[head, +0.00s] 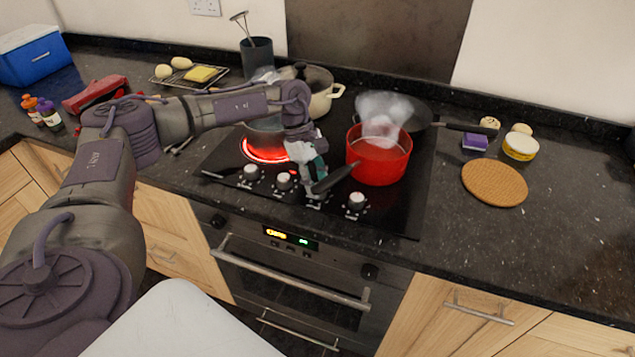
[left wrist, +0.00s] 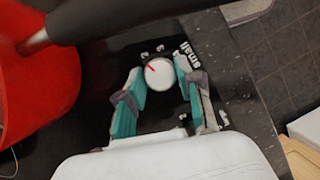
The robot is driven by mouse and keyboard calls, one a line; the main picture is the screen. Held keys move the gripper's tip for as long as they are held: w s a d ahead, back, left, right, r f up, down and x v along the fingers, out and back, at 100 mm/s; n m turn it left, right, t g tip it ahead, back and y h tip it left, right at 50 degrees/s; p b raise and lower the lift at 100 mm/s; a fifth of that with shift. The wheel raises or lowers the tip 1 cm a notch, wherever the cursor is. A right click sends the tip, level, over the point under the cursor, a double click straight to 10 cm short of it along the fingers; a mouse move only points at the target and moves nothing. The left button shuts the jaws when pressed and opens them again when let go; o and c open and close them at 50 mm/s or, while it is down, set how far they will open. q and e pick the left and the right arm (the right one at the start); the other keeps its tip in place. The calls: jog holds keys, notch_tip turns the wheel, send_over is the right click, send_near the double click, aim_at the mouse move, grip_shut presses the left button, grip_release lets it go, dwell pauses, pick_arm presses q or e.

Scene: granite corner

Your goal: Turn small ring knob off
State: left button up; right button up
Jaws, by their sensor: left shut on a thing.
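In the left wrist view, the white small ring knob (left wrist: 159,74) with a red pointer line sits beside the printed word "small". My left gripper (left wrist: 162,84) has its teal-padded fingers on both sides of this knob and is shut on it. In the head view, my left gripper (head: 314,188) is low over the hob's front edge, in the row of knobs, and mostly covers this knob. My right gripper is in neither view.
A steaming red pot (head: 378,158) stands close right of my gripper, its dark handle (head: 334,179) reaching over the knob area. A ring (head: 264,152) glows red under a pan. Other knobs (head: 251,171) (head: 284,181) (head: 357,201) line the front of the black hob (head: 405,210).

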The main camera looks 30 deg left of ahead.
pick_arm(q)
jog(key=n+t, duration=0.1)
jog(key=n, duration=0.3)
jog(key=shift+s+f+t+b, duration=0.1)
jog(key=shift+s+t+b, duration=0.05)
jog(key=shift+t+b, duration=0.25)
jog(key=n+t+b, duration=0.1)
jog(key=n, duration=0.3)
jog(key=shift+s+y, duration=0.1)
jog(key=shift+y, duration=0.2)
jog(key=n+t+y+b, duration=0.1)
jog(key=n, duration=0.2)
jog(key=shift+s+d+b, duration=0.1)
jog(key=shift+b, duration=0.3)
jog(key=n+t+b, duration=0.1)
jog(key=n, duration=0.1)
jog(key=shift+n+y, duration=0.3)
jog(key=shift+y, duration=0.1)
jog(key=shift+n+b, duration=0.4)
jog(key=shift+b, duration=0.05)
jog(key=o, duration=1.2)
jog(key=shift+c, duration=0.2)
